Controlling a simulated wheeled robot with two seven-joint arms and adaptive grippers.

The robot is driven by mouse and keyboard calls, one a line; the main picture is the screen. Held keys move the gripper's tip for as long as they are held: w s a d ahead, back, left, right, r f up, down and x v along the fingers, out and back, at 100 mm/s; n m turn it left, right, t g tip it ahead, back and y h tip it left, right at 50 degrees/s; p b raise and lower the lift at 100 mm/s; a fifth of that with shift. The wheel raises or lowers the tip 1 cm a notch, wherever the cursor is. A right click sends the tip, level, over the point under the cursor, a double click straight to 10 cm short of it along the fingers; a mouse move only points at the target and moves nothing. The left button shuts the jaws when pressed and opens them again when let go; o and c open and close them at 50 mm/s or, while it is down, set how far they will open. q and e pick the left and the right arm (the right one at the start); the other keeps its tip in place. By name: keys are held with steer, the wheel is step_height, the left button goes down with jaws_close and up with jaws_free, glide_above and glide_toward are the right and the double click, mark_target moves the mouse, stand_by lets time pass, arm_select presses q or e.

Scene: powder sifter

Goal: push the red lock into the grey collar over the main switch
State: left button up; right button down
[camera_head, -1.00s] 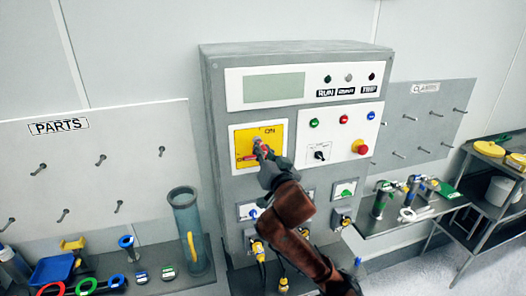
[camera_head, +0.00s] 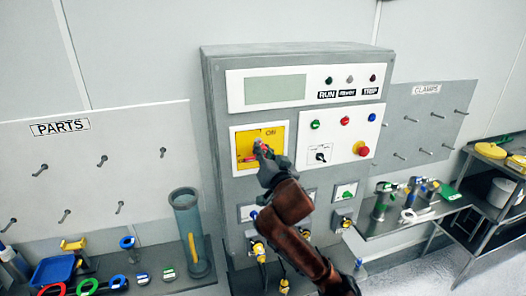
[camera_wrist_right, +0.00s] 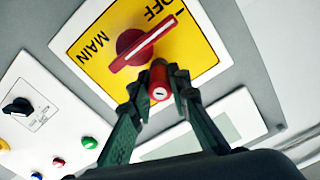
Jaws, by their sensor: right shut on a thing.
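The main switch is a red knob on a yellow plate (camera_head: 275,134) at the left of the cabinet front. In the right wrist view the knob (camera_wrist_right: 130,45) shows a white line along its handle. The lock is beside the knob, close to the plate. I cannot make out the grey collar, nor tell whether the lock touches it. My left gripper is not in view.
The cabinet (camera_head: 222,75) also carries a display, lamps, buttons and a red emergency stop (camera_head: 361,148). A small black rotary switch (camera_head: 320,153) is right of the yellow plate. Peg boards flank the cabinet. A tall clear cylinder (camera_head: 187,225) stands on the left shelf.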

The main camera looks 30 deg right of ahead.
steer(key=c, duration=1.7)
jaws_free()
steer(key=shift+c, duration=0.2)
steer(key=v, duration=0.7)
steer(key=shift+s, duration=0.2)
